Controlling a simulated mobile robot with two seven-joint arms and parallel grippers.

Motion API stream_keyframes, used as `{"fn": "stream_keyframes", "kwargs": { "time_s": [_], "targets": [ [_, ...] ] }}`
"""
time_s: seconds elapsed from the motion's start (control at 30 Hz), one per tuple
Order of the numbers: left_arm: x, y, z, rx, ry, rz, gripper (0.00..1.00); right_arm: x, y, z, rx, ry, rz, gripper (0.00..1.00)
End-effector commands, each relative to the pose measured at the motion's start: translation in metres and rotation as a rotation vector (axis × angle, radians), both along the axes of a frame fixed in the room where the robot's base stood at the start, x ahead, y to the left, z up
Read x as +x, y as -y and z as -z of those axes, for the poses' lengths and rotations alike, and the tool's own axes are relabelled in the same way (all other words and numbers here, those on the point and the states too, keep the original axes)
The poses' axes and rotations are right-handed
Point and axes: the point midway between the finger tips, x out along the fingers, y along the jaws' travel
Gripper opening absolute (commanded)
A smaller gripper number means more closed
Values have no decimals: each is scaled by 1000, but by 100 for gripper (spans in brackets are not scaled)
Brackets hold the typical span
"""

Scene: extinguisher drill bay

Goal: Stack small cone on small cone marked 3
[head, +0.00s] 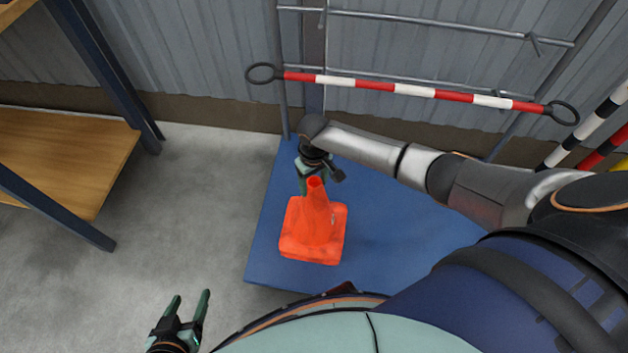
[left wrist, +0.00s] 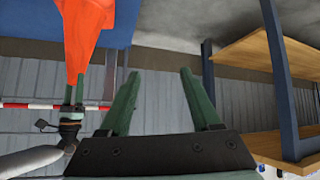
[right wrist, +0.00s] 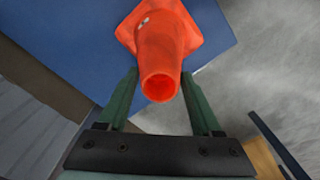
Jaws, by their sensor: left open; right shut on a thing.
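An orange cone (head: 315,222) is upright over the blue mat (head: 262,255). A small pale mark (right wrist: 144,20) shows on its side in the right wrist view, too small to read. My right gripper (head: 311,182) is shut on the cone near its top, with one finger on each side in the right wrist view (right wrist: 160,73). I cannot tell whether a second cone is under it or whether its base touches the mat. My left gripper (head: 191,297) is open and empty over the grey floor. The cone also shows in the left wrist view (left wrist: 85,35).
A wooden shelf (head: 65,155) with dark blue posts stands at the left. A red and white bar (head: 415,90) with end rings hangs on a metal rack along the corrugated wall. Striped poles (head: 590,125) stand at the right. The floor between shelf and mat is clear.

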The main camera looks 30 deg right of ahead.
Motion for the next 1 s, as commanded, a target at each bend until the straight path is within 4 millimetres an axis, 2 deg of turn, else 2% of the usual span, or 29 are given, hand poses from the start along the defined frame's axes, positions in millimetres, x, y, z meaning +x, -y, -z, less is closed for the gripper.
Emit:
{"fn": "stream_keyframes", "kwargs": {
  "time_s": [0.17, 0.67, 0.7, 1.0],
  "targets": [
    [1, -2, 2, 4, 18, 0, 64, 1, 0, 7, 0, 2, 1, 0],
    [27, -5, -20, 7, 151, 2, 64, 1, 0, 23, 0, 1, 1, 0],
    [29, -5, -24, 6, 161, 2, 64, 1, 0, 23, 0, 1, 1, 68],
    [30, -4, -27, 4, 166, 0, 64, 0, 0, 22, 0, 0, 0, 100]
  ]
}}
